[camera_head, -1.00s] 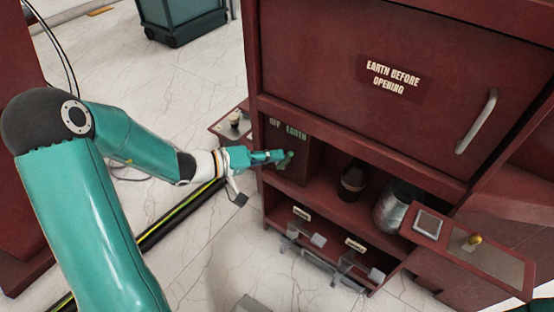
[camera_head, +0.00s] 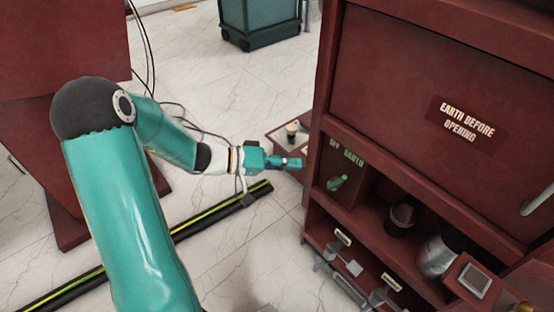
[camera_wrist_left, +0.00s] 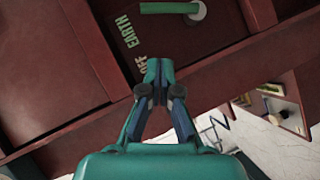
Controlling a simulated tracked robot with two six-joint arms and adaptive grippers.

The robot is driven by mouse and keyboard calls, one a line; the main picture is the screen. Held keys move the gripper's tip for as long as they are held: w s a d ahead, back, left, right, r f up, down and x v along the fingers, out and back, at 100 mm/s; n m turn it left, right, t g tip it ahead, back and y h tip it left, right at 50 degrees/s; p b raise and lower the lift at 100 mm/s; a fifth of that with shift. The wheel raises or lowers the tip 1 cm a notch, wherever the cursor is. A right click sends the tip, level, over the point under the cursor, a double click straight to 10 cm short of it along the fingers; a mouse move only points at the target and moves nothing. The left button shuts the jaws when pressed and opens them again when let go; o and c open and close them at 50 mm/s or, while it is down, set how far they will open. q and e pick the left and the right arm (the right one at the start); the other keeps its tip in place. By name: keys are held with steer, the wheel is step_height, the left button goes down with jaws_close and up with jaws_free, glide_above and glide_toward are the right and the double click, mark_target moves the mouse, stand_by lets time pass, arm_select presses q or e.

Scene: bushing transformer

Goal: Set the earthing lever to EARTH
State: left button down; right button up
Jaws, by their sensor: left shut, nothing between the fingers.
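The earthing lever (camera_head: 337,182) is a short green handle on a dark red panel in the cabinet's upper left compartment. The OFF and EARTH lettering (camera_head: 346,151) is above it. In the wrist view the lever (camera_wrist_left: 168,8) extends left from its pale round pivot, towards the EARTH side of the lettering (camera_wrist_left: 130,45). My left gripper (camera_head: 297,163) is shut and empty, left of the cabinet and apart from the lever. In the wrist view its closed fingertips (camera_wrist_left: 160,66) are below the lever, with a gap between. My right gripper is out of view.
The cabinet door (camera_head: 420,95) with its EARTH BEFORE OPENING sign is above the compartment. A dark bushing (camera_head: 401,216) and a silver canister (camera_head: 440,256) stand on the shelf to the right. A small side shelf (camera_head: 284,140) is behind my gripper. A black-and-yellow floor strip (camera_head: 180,235) runs below my arm.

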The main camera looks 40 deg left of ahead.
arm_select(q)
steer(key=v, duration=0.3)
steer(key=shift+s+a, duration=0.2)
steer(key=shift+s, duration=0.1)
steer(key=s+d+f+m+g+y, duration=0.1)
steer(key=s+d+f+g, duration=0.4)
steer(key=f, duration=0.4)
steer(key=s+d+f+g+y, duration=0.2)
steer(key=s+d+f+g, duration=0.15)
steer(key=d+f, duration=0.4)
steer(key=s+d+f+m+g+y, duration=0.1)
steer(key=s+d+f+g, duration=0.3)
steer(key=f, duration=0.6)
steer(key=d+f+m, duration=0.2)
steer(key=d+f, duration=0.2)
steer(key=d, duration=0.4)
step_height(320, 180, up, 35)
steer(key=w+p, duration=0.1)
steer(key=p, duration=3.3)
steer(key=shift+a+f+t+y, duration=0.25)
steer(key=shift+a+t+y, duration=0.1)
steer(key=shift+t+y, duration=0.1)
steer(key=shift+w+f, duration=0.1)
steer(key=shift+w, duration=0.05)
